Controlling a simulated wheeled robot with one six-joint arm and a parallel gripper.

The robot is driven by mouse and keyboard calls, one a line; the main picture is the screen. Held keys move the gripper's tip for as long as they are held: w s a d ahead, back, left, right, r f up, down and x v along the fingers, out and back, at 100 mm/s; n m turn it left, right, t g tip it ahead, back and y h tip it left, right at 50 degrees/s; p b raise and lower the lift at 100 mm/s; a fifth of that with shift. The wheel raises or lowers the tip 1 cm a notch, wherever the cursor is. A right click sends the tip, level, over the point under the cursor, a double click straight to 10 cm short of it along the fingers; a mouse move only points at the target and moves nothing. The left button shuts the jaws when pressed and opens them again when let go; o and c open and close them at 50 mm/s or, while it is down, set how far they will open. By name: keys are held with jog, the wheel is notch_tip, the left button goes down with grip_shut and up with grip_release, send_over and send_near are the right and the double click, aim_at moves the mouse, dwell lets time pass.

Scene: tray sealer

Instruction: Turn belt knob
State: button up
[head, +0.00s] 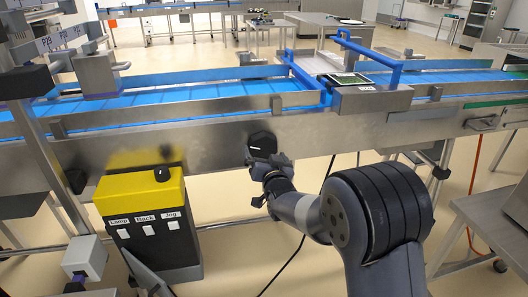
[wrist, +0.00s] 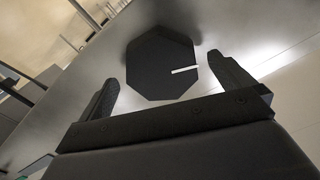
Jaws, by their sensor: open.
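The belt knob (head: 262,145) is a black, many-sided knob on the steel side panel of the conveyor. In the wrist view the knob (wrist: 160,66) shows a white pointer line running from near its middle toward its right edge. My gripper (wrist: 167,82) is open, with one finger to the lower left of the knob and the other to its right. Neither finger visibly touches the knob. In the head view my gripper (head: 266,170) is just below the knob, small and partly hidden by my wrist.
A yellow and black control box (head: 145,190) with labelled switches stands left of my arm. The blue conveyor belt (head: 180,95) runs above the knob, with a blue-railed frame (head: 388,68) over it. A steel table (head: 490,225) stands at the right. A dark cable hangs beneath the panel.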

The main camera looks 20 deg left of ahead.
jog(key=shift+x, duration=1.05)
jog(key=c, duration=0.8)
